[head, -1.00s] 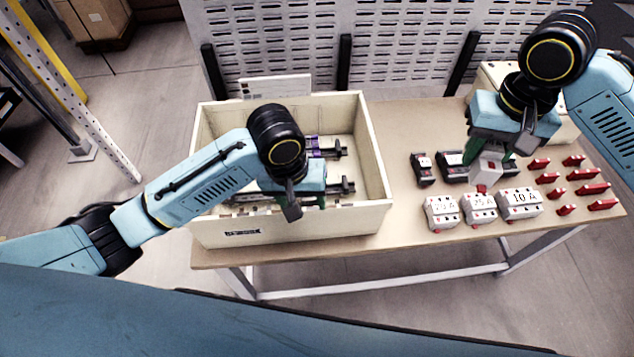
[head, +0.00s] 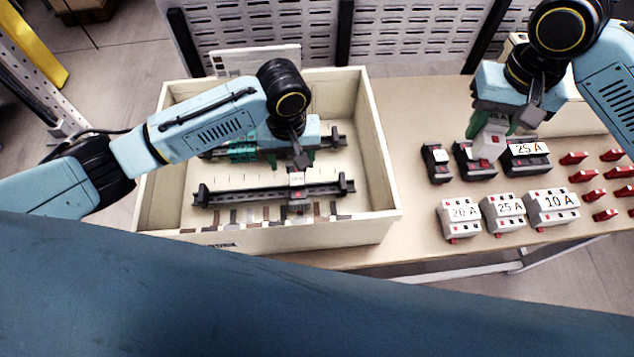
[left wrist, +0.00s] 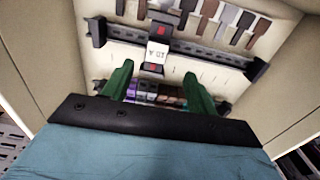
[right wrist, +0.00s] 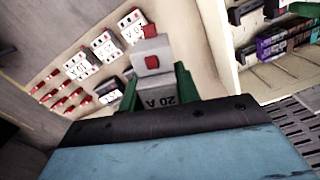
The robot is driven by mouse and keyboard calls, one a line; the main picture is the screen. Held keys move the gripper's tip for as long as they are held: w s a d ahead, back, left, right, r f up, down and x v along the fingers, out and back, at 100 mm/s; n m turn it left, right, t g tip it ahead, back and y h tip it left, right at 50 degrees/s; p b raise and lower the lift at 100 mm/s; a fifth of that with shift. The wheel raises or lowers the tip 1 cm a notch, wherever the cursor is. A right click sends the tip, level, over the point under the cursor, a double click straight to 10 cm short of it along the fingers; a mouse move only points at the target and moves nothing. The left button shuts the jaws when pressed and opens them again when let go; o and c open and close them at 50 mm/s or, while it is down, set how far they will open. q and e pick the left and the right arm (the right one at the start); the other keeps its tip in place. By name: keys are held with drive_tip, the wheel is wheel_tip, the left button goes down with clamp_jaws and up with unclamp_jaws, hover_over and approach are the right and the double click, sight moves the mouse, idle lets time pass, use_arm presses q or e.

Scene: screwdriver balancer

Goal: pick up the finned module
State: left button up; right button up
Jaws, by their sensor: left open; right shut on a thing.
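I cannot clearly pick out a finned module; green ribbed blocks (head: 241,150) sit on the far rail in the open box. My left gripper (head: 300,158) is open and empty, above the box near that far rail. In the left wrist view its green fingers (left wrist: 158,78) stand apart over a row of purple, dark and brown modules (left wrist: 155,93). My right gripper (head: 492,138) is shut on a grey module (head: 488,147) with a red switch, above the table. In the right wrist view this module (right wrist: 152,62) reads 20 A.
The cream box (head: 385,150) has high walls. Its near rail (head: 240,193) carries a 10 A module (head: 297,181). Black modules (head: 437,163), grey breakers (head: 460,217) and several red pieces (head: 583,176) stand on the table (head: 415,110). A perforated panel (head: 420,30) stands behind.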

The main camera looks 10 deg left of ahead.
sight(297, 178)
use_arm(q)
wheel_tip(297, 178, down, 3)
drive_tip(key=shift+s+r, duration=0.15)
drive_tip(key=shift+w+f, duration=0.2)
drive_tip(key=shift+f, duration=0.45)
drive_tip(key=f, duration=0.3)
drive_tip(key=f+b, duration=0.1)
drive_tip(key=f, duration=0.1)
drive_tip(key=shift+d, duration=0.3)
drive_tip(key=shift+s+r, duration=0.1)
drive_tip(key=shift+c, duration=0.5)
clamp_jaws()
